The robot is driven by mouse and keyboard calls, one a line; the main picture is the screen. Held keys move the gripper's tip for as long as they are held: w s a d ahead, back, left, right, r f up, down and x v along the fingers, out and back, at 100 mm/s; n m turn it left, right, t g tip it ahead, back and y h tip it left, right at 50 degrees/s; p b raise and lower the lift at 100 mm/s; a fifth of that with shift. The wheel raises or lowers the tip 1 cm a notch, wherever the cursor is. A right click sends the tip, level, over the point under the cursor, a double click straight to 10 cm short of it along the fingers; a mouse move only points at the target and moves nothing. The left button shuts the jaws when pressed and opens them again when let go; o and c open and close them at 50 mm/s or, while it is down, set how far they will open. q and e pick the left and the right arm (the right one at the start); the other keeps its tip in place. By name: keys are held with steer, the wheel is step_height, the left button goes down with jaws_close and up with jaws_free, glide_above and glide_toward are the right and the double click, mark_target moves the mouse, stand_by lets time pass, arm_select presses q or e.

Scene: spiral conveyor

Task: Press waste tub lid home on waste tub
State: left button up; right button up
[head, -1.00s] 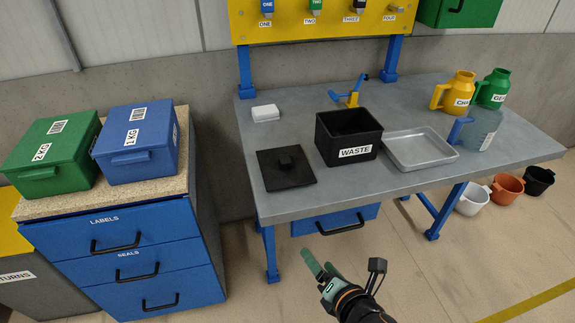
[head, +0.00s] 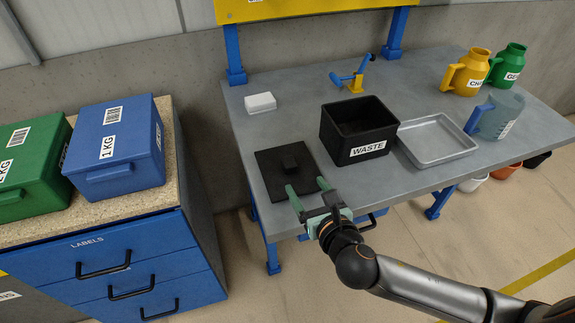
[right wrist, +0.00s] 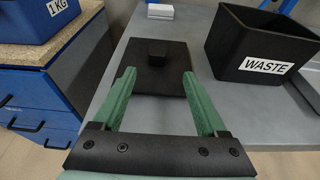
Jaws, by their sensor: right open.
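The black waste tub (head: 337,145) stands open and upright on the grey bench, with a white WASTE label on its front; its rim also shows at the right of the right wrist view (right wrist: 239,62). The square black waste tub lid (head: 268,177) lies flat on the bench to the left of the tub, its block knob (head: 291,157) upward. In the right wrist view the lid (right wrist: 137,79) lies beyond the fingertips. My right gripper (head: 307,188) is open and empty at the lid's front edge, its fingers pointing toward the knob. My left gripper is not in view.
A grey tray (head: 437,140) stands right of the tub, with a clear blue-handled jug (head: 500,115) beside it. A white block (head: 260,102) and a blue-and-yellow stand (head: 353,80) are behind. A blue drawer cabinet (head: 130,258) stands left, across a gap.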

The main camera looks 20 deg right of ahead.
mark_target(292, 167)
steer(key=x, duration=0.3)
steer(key=shift+w, duration=0.25)
steer(key=shift+a+x, duration=0.1)
steer(key=shift+x, duration=1.3)
steer(key=shift+a+x, duration=0.15)
steer(key=shift+x, duration=1.2)
steer(key=shift+r, duration=0.2)
jaws_close()
